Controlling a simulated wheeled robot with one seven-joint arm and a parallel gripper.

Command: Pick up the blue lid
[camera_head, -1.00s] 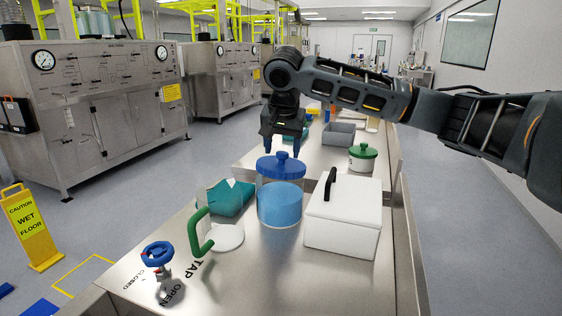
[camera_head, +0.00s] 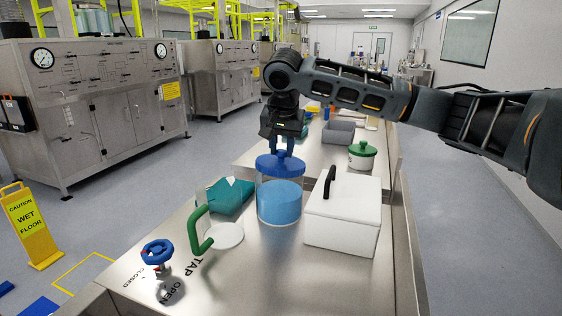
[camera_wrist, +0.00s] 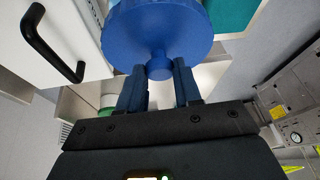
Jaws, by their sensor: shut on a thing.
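The blue lid (camera_head: 281,165) is at the top of a clear jar (camera_head: 279,206) that holds blue contents. I cannot tell whether a small gap separates the lid from the jar's rim. My gripper (camera_head: 283,147) is directly above the lid, pointing down, with its fingers shut on the lid's central knob. In the wrist view the lid (camera_wrist: 158,30) fills the top middle. Its round knob (camera_wrist: 159,67) shows between my two dark blue fingers. The fingertips partly hide the knob in the head view.
A white box (camera_head: 342,220) with a black handle stands close right of the jar. A teal packet (camera_head: 231,195), a green handle (camera_head: 197,231) and a blue valve wheel (camera_head: 157,253) are to the left. A white pot with a green lid (camera_head: 362,151) and a grey bin (camera_head: 339,132) stand behind.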

